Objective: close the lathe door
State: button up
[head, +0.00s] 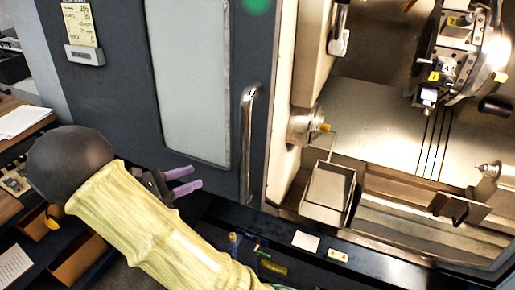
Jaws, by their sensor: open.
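The lathe door (110,100) is a dark grey panel with a pale window (192,75), on the left of the head view. A vertical metal handle (247,145) is near its right edge. The lathe's opening to the right of the door is uncovered and shows the chuck (304,126) and the tool turret (462,55). My gripper (192,180), with purple fingers, is open and empty. It is left of the handle and apart from it, in front of the door's lower part. My yellow-sleeved arm comes from the bottom.
A metal tray (328,190) is inside the opening below the chuck. Small tools and cards lie on the dark ledge (300,262) below the door. A shelf unit with papers (22,121) stands at the left. A paper card is on the door's upper left.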

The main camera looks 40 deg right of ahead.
aim_at(242, 153)
jog(key=shift+w+r+h, duration=0.25)
jog(key=shift+r+h, duration=0.05)
jog(key=shift+r, duration=0.05)
jog(key=p+x, duration=0.6)
jog(key=x, duration=1)
jog(key=shift+s+d+r, duration=0.1)
jog(key=shift+s+d, duration=0.2)
jog(key=shift+d, duration=0.4)
